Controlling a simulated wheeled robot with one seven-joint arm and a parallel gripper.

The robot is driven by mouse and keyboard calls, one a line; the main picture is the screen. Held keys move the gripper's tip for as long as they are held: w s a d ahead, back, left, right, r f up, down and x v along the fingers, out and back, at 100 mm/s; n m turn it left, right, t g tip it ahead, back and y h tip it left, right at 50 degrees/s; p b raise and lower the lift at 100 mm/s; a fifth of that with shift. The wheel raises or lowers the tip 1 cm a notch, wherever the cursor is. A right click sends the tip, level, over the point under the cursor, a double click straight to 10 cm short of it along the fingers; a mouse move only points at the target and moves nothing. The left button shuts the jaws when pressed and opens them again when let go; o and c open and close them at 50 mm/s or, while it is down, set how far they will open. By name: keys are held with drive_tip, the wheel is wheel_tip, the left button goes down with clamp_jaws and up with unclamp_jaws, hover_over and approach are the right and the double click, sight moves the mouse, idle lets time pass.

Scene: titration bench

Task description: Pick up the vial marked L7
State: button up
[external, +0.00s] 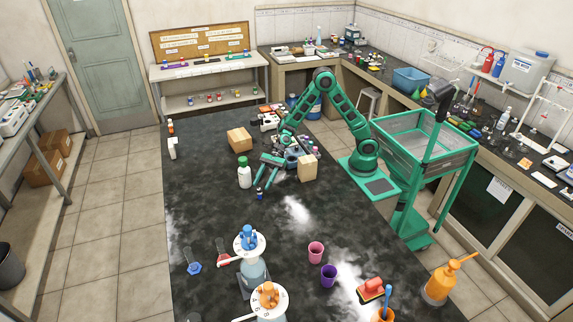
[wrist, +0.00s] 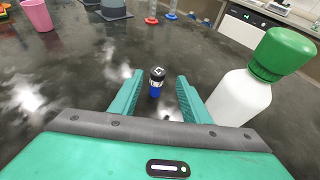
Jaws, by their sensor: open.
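A small vial (wrist: 156,88) with a black cap, a pale band and a blue lower part stands upright on the dark bench in the wrist view. A light mark shows on its cap, but I cannot read it as L7. The vial also shows in the external view (external: 259,194), just in front of the fingers. My green gripper (wrist: 158,80) is open, with one finger on each side of the vial in the wrist picture. No contact shows. In the external view my gripper (external: 264,185) reaches low over the bench.
A white bottle with a green cap (wrist: 242,96) stands close beside the right finger; it also shows in the external view (external: 244,176). A wooden block (external: 307,168) stands on the gripper's other side. A pink cup (wrist: 37,14) is farther off.

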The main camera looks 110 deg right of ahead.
sight(258, 192)
drive_tip(key=x, duration=0.3)
drive_tip(key=shift+w+a, duration=0.1)
drive_tip(key=shift+a, duration=0.05)
drive_tip(key=shift+x, duration=2.6)
drive_tip(key=shift+a+r, duration=0.1)
drive_tip(key=shift+r, duration=0.1)
clamp_jaws()
